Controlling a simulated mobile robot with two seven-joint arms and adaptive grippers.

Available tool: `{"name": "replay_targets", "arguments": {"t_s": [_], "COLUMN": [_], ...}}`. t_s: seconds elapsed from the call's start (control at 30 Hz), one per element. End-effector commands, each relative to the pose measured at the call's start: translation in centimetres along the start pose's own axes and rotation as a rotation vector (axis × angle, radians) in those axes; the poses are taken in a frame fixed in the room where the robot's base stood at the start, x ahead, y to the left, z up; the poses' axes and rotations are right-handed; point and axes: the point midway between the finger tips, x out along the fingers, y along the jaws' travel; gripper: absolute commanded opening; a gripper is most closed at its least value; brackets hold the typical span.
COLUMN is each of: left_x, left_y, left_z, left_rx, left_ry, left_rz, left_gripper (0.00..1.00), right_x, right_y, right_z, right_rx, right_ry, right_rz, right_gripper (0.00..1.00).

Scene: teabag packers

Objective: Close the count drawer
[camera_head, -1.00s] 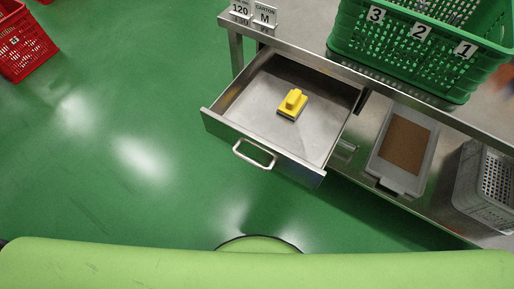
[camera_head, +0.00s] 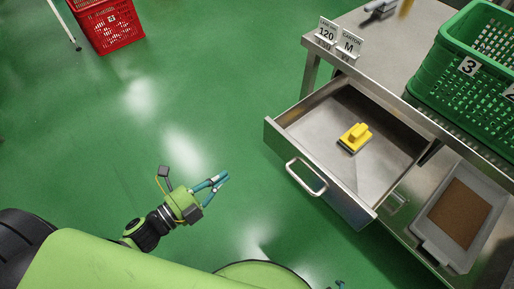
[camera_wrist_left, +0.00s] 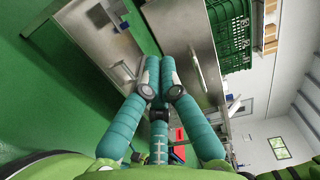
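The count drawer (camera_head: 330,178) is pulled out from the steel table in the head view. Its bar handle (camera_head: 306,178) is on the front panel. A yellow block-like thing with a knob (camera_head: 355,137) lies inside. My left gripper (camera_head: 226,177) is left of the drawer front, apart from the handle. Its teal fingers converge with tips together, and nothing shows between them. Only a small teal part, perhaps my right gripper (camera_head: 340,285), shows at the bottom edge.
A green crate (camera_head: 440,75) stands on the table, with signs (camera_head: 338,38) at the table's corner. A grey tray with a brown surface (camera_head: 462,208) is on the lower shelf. A red basket (camera_head: 108,22) stands on the floor. The green floor before the drawer is clear.

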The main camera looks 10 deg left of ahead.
Motion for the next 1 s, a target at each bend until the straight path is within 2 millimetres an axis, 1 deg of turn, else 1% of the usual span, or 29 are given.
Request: {"name": "replay_targets", "arguments": {"t_s": [0.03, 0.1, 0.17, 0.27, 0.37, 0.5, 0.7, 0.83, 1.0], "left_x": [0.1, 0.4, 0.9, 2.4, 4.4, 7.5, 11.4, 13.0, 14.0], "left_y": [-0.8, -1.2, -1.3, -1.5, -1.5, -1.6, -1.6, -1.6, -1.5], "left_z": [-0.5, -0.7, -0.8, -0.8, -0.8, -0.8, -0.9, -1.0, -1.0], "left_rx": [0.027, 0.043, 0.044, 0.043, 0.041, 0.041, 0.038, 0.037, 0.037], "left_ry": [0.020, 0.030, 0.032, 0.031, 0.030, 0.028, 0.027, 0.028, 0.027], "left_rz": [-0.015, -0.025, -0.028, -0.029, -0.030, -0.029, -0.026, -0.025, -0.024], "left_gripper": [0.00, 0.00, 0.00, 0.00, 0.00, 0.00, 0.00, 0.00, 0.00], "right_x": [0.1, 0.0, -0.1, -0.2, -0.5, -0.8, -1.3, -1.4, -1.5], "right_y": [0.2, 0.3, 0.4, 0.3, 0.2, 0.0, -0.7, -1.0, -1.1], "right_z": [-0.2, -0.3, -0.3, -0.2, 0.3, 1.6, 3.2, 3.8, 3.8], "right_rx": [-0.002, -0.003, -0.003, -0.003, -0.002, -0.001, 0.004, 0.006, 0.007], "right_ry": [0.004, 0.007, 0.006, 0.003, -0.007, -0.034, -0.066, -0.079, -0.081], "right_rz": [0.003, 0.004, 0.004, 0.004, 0.003, -0.001, -0.009, -0.013, -0.015], "right_gripper": [1.00, 1.00, 1.00, 1.00, 1.00, 1.00, 1.00, 1.00, 1.00]}}
